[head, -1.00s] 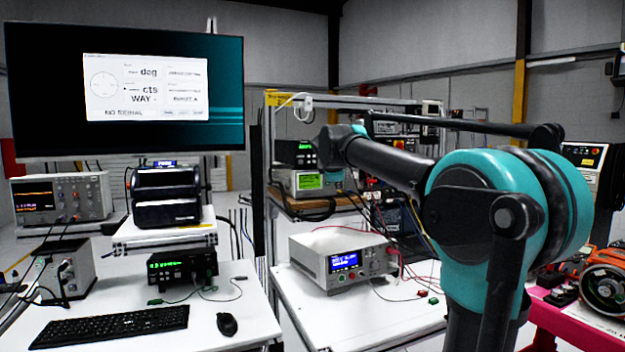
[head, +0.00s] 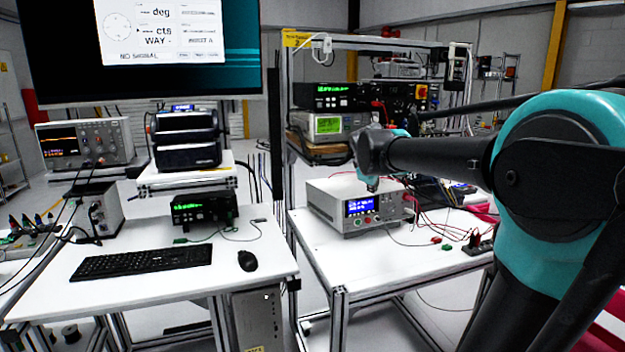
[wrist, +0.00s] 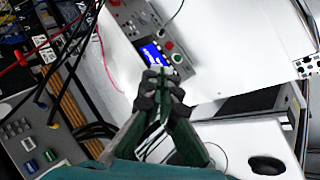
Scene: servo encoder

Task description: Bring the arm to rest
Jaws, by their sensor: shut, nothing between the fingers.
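My gripper (wrist: 163,82) is in the middle of the wrist view, its dark fingers closed together with nothing between them. In the head view the teal wrist end of my arm hangs in front of the power supply (head: 352,207) with the blue display. The same supply, with its blue screen, shows just beyond my fingertips in the wrist view (wrist: 152,50). I cannot tell the gap between fingers and supply. My forearm reaches in from the right of the head view, roughly level.
Red and black leads lie right of the supply on the white bench (head: 375,262). The left desk holds a keyboard (head: 140,260) and mouse (head: 248,260). A monitor (head: 150,50) hangs above. A rack of instruments (head: 330,95) stands behind the supply.

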